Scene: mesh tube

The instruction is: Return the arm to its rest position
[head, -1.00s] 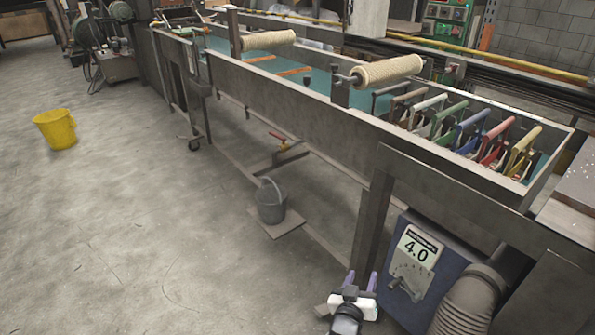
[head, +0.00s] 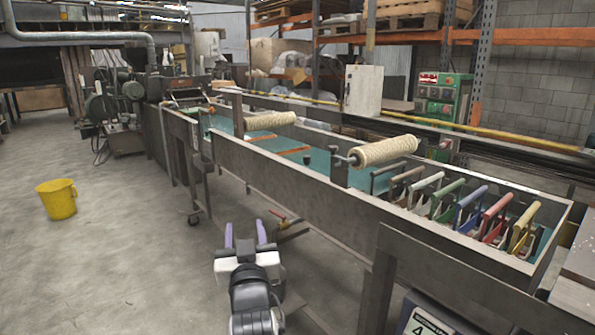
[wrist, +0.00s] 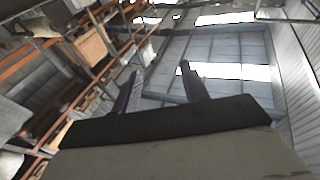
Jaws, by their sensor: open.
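My gripper (head: 246,236) is in the lower middle of the head view, in front of the long metal trough. Its two purple fingers point up and stand apart, with nothing between them. In the wrist view my gripper (wrist: 160,92) also shows open and empty, with the roof and high shelving beyond it. The gripper touches nothing that I can see.
The long trough (head: 270,170) runs from centre left to the right, with two pale rollers (head: 385,152) and several coloured-handled frames (head: 470,208) in it. A yellow bucket (head: 57,200) stands on the open floor at left. Shelving (head: 400,35) stands behind.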

